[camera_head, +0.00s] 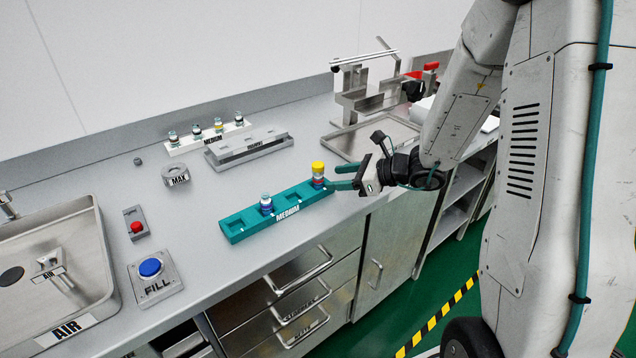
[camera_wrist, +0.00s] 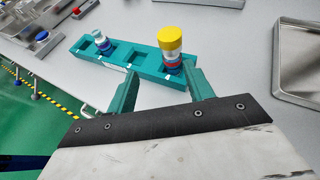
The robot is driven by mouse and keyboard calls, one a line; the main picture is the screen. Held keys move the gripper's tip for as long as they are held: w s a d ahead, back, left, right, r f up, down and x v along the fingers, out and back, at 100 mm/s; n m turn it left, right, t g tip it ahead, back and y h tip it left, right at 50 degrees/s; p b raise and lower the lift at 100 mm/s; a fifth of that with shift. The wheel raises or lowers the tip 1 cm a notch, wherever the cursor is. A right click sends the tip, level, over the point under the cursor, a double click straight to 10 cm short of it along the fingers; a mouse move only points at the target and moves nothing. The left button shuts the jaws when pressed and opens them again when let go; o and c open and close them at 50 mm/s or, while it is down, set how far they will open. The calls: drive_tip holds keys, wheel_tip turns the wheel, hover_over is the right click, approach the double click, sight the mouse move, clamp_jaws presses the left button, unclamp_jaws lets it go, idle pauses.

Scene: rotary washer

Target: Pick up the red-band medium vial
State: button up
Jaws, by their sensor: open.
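The red-band vial (camera_head: 318,180) has a yellow cap and stands upright in the right end slot of the teal MEDIUM rack (camera_head: 236,229). In the wrist view the vial (camera_wrist: 170,60) stands just beyond the fingertips, near the right finger. My gripper (camera_head: 340,177) is open and empty, to the right of the vial in the head view. The wrist view shows both teal fingers of my gripper (camera_wrist: 160,72) spread apart, pointing toward the rack (camera_wrist: 146,65). A blue-band vial (camera_head: 266,206) with a clear top stands in another slot; the slots between are empty.
A white rack with several small vials (camera_head: 208,137) and a grey rack (camera_head: 250,149) stand behind. A round MAX block (camera_head: 175,174), FILL button (camera_head: 151,270) and sink (camera_head: 60,320) are left. A metal tray (camera_head: 345,146) lies behind the gripper.

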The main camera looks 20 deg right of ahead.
sight(318, 179)
drive_tip(key=shift+w+d+f+m+h, duration=0.35)
drive_tip(key=shift+d+f+m, duration=0.15)
drive_tip(key=shift+f, duration=0.1)
drive_tip(key=shift+w+f+t, duration=0.25)
drive_tip(key=shift+t, duration=0.05)
drive_tip(key=x, duration=0.7)
drive_tip(key=shift+w+a+r, duration=0.1)
drive_tip(key=shift+a+r, duration=0.1)
drive_tip(key=shift+r, duration=0.15)
